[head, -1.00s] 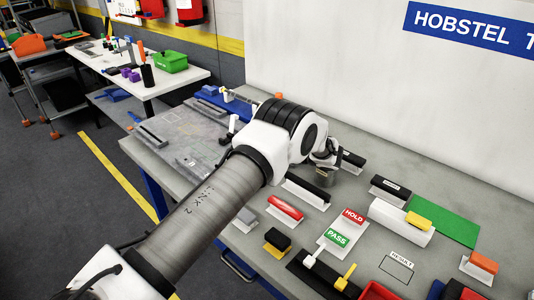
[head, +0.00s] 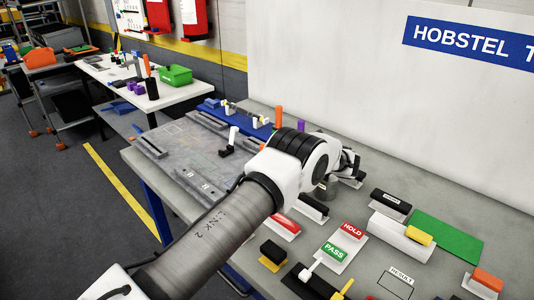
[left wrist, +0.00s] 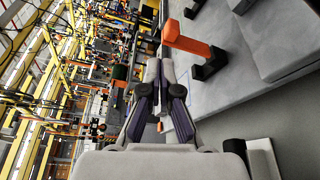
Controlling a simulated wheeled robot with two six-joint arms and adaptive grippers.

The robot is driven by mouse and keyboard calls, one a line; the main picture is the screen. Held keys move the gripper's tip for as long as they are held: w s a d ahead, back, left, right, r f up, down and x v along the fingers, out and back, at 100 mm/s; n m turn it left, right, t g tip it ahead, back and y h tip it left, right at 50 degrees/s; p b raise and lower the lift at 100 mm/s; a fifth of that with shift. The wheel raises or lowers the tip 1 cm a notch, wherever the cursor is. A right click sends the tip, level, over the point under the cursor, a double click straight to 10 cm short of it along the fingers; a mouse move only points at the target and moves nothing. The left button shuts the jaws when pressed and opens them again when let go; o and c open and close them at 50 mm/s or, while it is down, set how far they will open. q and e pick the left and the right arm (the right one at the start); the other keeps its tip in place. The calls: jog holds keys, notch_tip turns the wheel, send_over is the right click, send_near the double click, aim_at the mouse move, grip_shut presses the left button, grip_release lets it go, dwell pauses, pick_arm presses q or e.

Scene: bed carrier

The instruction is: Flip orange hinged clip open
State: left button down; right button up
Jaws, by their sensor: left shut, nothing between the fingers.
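An orange bar on a black base (left wrist: 190,42) stands out from the work surface in the left wrist view, upper right of my fingers. An upright orange handle (head: 278,117) shows at the back of the bench in the head view, beyond my arm; I cannot tell for sure that it is the same piece. My left gripper (left wrist: 161,66) is shut and empty, with a visible gap in the picture between its fingertips and the orange bar. In the head view the left gripper is partly hidden behind its own wrist. My right gripper is not in view.
A white handle on a black base (head: 231,141) stands on the grey plate (head: 190,155). A blue fixture (head: 240,118) lies behind. HOLD (head: 352,230) and PASS (head: 334,251) blocks, a green mat (head: 447,237) and several stampers crowd the bench right of my arm.

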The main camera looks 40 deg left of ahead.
pick_arm(q)
jog(key=f+v, duration=0.1)
jog(key=v, duration=0.7)
jog(key=shift+d+r, duration=0.3)
jog(key=shift+r, duration=0.2)
jog(key=shift+w+r, duration=0.1)
